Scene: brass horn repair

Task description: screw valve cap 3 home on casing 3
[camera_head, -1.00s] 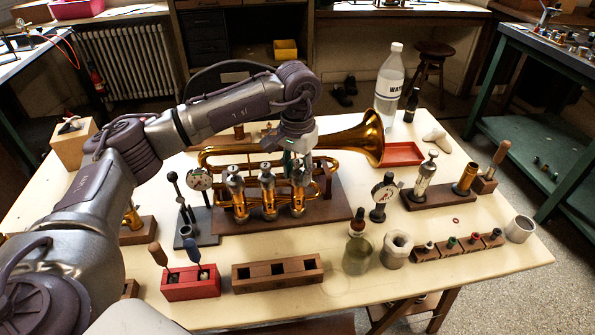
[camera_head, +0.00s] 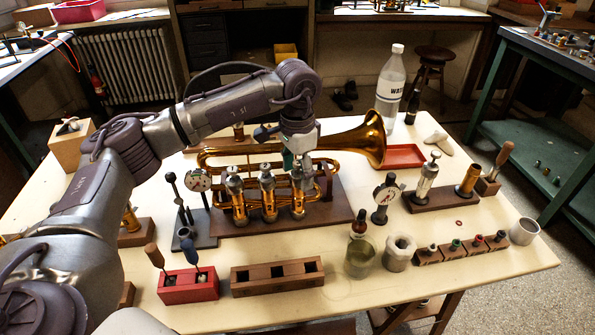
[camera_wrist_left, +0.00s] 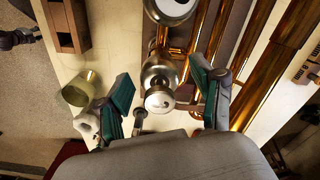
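The brass horn (camera_head: 345,147) lies on a wooden stand on the table, with three upright valve casings in a row. The rightmost casing (camera_head: 298,204) has a silver cap (camera_head: 298,177) at its top; I take these as casing 3 and cap 3. My left gripper (camera_head: 296,160) points down just above and around that valve's top. In the left wrist view the gripper (camera_wrist_left: 163,92) has its green-padded fingers apart, with a silver valve top (camera_wrist_left: 160,101) between them. A gap shows at the left finger; the right finger is close to it. The cap's seating is unclear. My right gripper is not in view.
A wooden block with sockets (camera_head: 277,287), a red tool holder (camera_head: 188,297) and a glass jar (camera_head: 360,260) stand in front. A water bottle (camera_head: 391,85) stands behind.

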